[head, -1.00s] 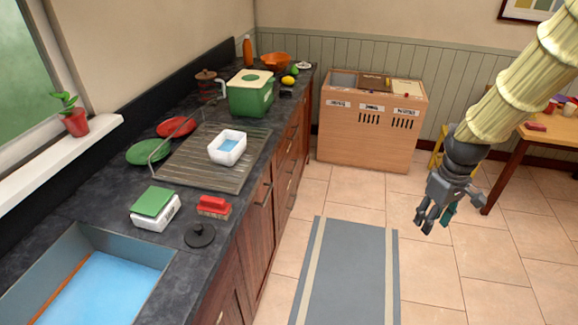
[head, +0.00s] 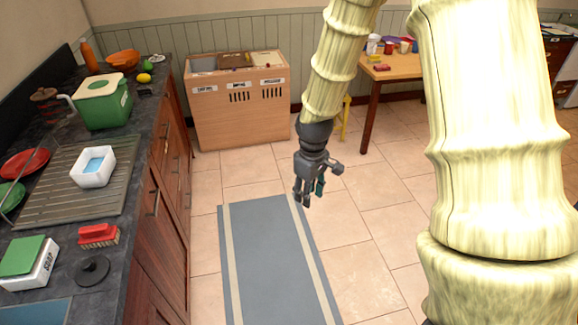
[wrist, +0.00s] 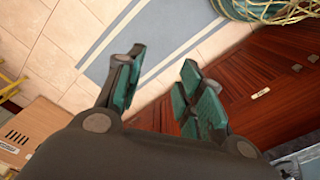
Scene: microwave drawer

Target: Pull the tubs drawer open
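No drawer in view can be read as the tubs drawer. Dark red-brown wooden fronts (head: 160,235) with bar handles run under the counter at the left of the head view, seen at a steep angle, all apparently shut. In the wrist view, wooden fronts (wrist: 255,70) carry a small pale label (wrist: 260,93), too small to read, and small handles. My gripper (head: 308,190) hangs in the air near the right edge of the floor mat, pointing down, apart from the fronts. In the wrist view my gripper (wrist: 160,85) has its teal-padded fingers spread, with nothing between them.
A grey-blue mat (head: 265,260) lies on the tiled floor along the counter. A wooden bin unit (head: 240,110) stands at the back wall. A wooden table (head: 395,66) with cups is at the back right. The floor right of the mat is clear.

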